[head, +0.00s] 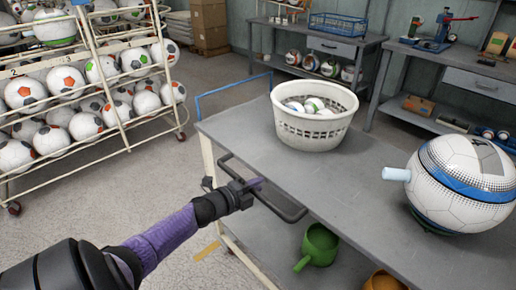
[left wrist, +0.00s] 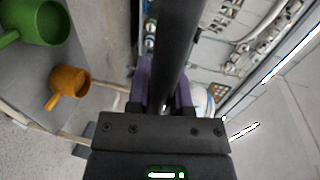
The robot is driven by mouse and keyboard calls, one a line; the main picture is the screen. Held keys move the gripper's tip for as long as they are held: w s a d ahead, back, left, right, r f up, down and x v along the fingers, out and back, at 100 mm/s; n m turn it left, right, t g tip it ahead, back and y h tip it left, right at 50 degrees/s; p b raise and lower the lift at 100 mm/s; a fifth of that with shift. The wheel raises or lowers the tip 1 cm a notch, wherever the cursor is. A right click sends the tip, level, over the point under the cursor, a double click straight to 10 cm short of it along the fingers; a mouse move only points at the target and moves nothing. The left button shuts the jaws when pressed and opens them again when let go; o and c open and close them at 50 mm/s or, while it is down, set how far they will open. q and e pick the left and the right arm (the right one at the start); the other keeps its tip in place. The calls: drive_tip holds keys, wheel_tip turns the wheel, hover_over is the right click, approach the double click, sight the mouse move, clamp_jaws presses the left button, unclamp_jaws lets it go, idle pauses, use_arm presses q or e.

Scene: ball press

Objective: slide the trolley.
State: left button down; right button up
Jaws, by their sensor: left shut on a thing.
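The trolley (head: 240,138) is a grey-topped cart with a pale frame, a lower shelf and a blue handle (head: 235,92) at its far left end. A dark bar handle (head: 285,212) runs along its near side. My left gripper (head: 256,186) is shut on this dark bar, near its left part. In the left wrist view the bar (left wrist: 176,50) passes between the purple fingers (left wrist: 162,95). My right gripper is not in view.
A white basket of balls (head: 312,130) and a large ball (head: 455,195) with a pale nozzle stand on the trolley top. A green cup (head: 318,245) and an orange cup (head: 383,281) are on its lower shelf. A ball rack (head: 110,90) stands left; benches (head: 440,75) stand behind. Floor between is clear.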

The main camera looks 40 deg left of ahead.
use_arm(q)
drive_tip(key=shift+a, duration=0.1)
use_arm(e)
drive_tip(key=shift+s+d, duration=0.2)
use_arm(q)
drive_tip(key=c, duration=0.7)
unclamp_jaws()
drive_tip(key=shift+o, duration=0.8)
drive_tip(key=s+r+p, duration=0.2)
drive_tip(key=s+p, duration=0.2)
drive_tip(key=s, duration=0.5)
drive_tip(key=shift+s+a, duration=0.15)
drive_tip(key=shift+s, duration=0.2)
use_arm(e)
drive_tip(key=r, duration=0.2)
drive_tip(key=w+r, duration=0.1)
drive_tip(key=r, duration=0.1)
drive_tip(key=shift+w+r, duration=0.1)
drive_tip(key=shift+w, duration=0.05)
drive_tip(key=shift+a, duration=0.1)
